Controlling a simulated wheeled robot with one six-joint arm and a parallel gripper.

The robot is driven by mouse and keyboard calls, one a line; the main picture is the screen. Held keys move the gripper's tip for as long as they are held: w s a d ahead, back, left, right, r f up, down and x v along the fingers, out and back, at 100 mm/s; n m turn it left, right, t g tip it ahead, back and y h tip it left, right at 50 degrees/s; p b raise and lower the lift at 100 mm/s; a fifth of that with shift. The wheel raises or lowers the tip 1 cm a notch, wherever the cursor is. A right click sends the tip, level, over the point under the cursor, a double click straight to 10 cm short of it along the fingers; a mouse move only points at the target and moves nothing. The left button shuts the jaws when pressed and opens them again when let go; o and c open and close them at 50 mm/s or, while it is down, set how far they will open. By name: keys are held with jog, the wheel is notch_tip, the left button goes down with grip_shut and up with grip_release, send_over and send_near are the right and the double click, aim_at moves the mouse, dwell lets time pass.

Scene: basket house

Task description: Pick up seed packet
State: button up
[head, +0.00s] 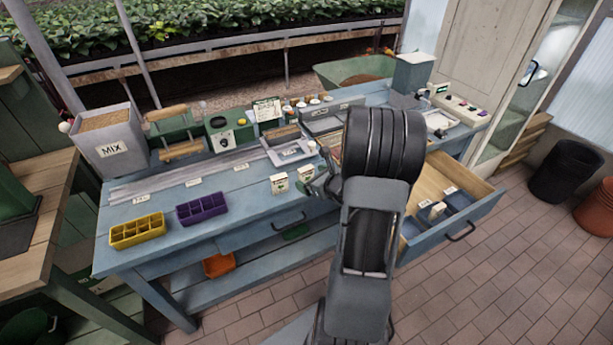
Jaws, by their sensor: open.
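Two small, pale, upright packets that look like seed packets stand on the front part of the blue workbench (250,205). The left packet (279,184) stands clear of my gripper. The right packet (306,173) is close beside my gripper (318,184), on its left. My gripper is open, low over the bench near the front edge. My arm hides part of it, and I cannot tell whether a finger touches the right packet.
A yellow tray (137,231) and a purple tray (202,209) sit on the bench's left end. A grey MIX bin (110,145) stands behind them. An open drawer (465,185) juts out on the right. Bare bench lies between the purple tray and the packets.

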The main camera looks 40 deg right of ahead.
aim_at(303, 169)
jog(key=w+d+f+m, duration=0.1)
jog(key=w, duration=0.1)
jog(key=w+d+f+m+h, duration=0.1)
jog(key=w+f, duration=0.1)
jog(key=w+d+f+h, duration=0.1)
jog(key=w+d, duration=0.1)
jog(key=shift+f+m+p, duration=0.2)
jog(key=shift+m+p, duration=0.15)
jog(key=shift+m, duration=0.05)
jog(key=shift+p+x, duration=0.7)
jog(key=shift+x, duration=2.5)
jog(key=shift+a+f, duration=0.1)
jog(key=shift+s, duration=0.1)
jog(key=c, duration=1)
